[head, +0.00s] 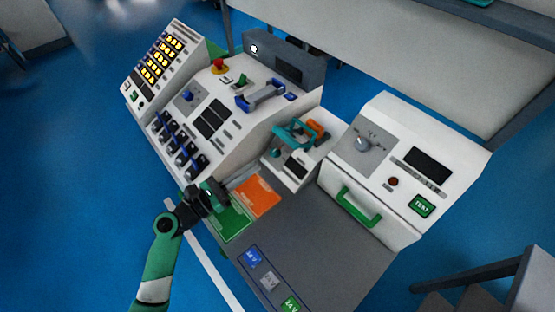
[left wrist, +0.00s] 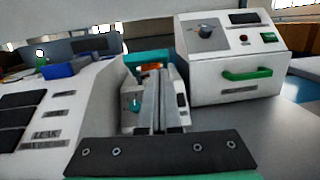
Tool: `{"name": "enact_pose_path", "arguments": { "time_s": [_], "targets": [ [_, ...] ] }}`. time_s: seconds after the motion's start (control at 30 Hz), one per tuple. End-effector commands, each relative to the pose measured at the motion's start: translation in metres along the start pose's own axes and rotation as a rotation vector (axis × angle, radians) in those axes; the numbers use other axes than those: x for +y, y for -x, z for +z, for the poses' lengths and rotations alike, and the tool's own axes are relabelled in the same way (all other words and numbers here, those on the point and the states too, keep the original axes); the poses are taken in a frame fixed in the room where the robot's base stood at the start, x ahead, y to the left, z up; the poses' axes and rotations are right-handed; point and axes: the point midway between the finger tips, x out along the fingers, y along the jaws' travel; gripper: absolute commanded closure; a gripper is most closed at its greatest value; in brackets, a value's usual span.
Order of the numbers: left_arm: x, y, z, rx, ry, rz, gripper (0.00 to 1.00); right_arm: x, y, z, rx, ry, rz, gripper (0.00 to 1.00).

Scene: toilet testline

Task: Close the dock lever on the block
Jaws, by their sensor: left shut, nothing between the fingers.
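The dock block (head: 285,172) is a white unit in the middle of the bench, with a dark panel on its front. Its teal dock lever (head: 290,136) stands raised over the top, beside an orange part (head: 318,128). In the left wrist view the lever (left wrist: 146,56) shows straight ahead, partly hidden behind my fingers. My left gripper (head: 254,170) is shut and empty, in front of and to the left of the block, pointing toward it. Its fingers (left wrist: 160,70) lie together in the left wrist view. Contact with the block is not visible. My right gripper is not in view.
A white tester box (head: 440,165) with a green handle (head: 358,207) stands right of the block. A sloped console (head: 220,125) with a blue handle stands left. Green and orange pads (head: 258,195) lie below my gripper. The grey bench top (head: 320,245) in front is mostly clear.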

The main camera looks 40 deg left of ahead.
Motion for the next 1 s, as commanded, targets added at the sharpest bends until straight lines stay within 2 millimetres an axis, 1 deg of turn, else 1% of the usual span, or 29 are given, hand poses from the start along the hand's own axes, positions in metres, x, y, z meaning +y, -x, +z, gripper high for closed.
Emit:
{"name": "enact_pose_path", "arguments": {
  "time_s": [0.03,0.1,0.13,0.2,0.3,0.6,0.67,0.77,0.87,1.0],
  "targets": [
    [0.005,0.011,-0.031,0.013,0.01,0.026,1.0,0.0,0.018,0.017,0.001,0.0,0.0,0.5],
    [0.011,0.02,-0.046,0.025,0.018,0.05,1.0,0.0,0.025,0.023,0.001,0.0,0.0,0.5],
    [0.013,0.023,-0.05,0.028,0.02,0.058,1.0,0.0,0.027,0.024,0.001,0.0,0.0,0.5],
    [0.017,0.025,-0.053,0.029,0.019,0.069,1.0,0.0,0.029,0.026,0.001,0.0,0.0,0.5],
    [0.02,0.026,-0.052,0.028,0.016,0.076,1.0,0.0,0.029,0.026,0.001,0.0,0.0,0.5],
    [0.02,0.024,-0.05,0.028,0.015,0.073,1.0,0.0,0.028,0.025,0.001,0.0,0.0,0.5],
    [0.019,0.021,-0.05,0.028,0.015,0.072,1.0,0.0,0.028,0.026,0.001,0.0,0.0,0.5],
    [0.02,0.011,-0.051,0.028,0.014,0.071,1.0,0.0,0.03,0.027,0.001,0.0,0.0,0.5],
    [0.021,-0.007,-0.052,0.026,0.013,0.068,1.0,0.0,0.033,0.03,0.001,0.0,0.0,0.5],
    [0.023,-0.038,-0.053,0.025,0.013,0.068,1.0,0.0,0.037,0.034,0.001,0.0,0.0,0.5]
  ]
}}
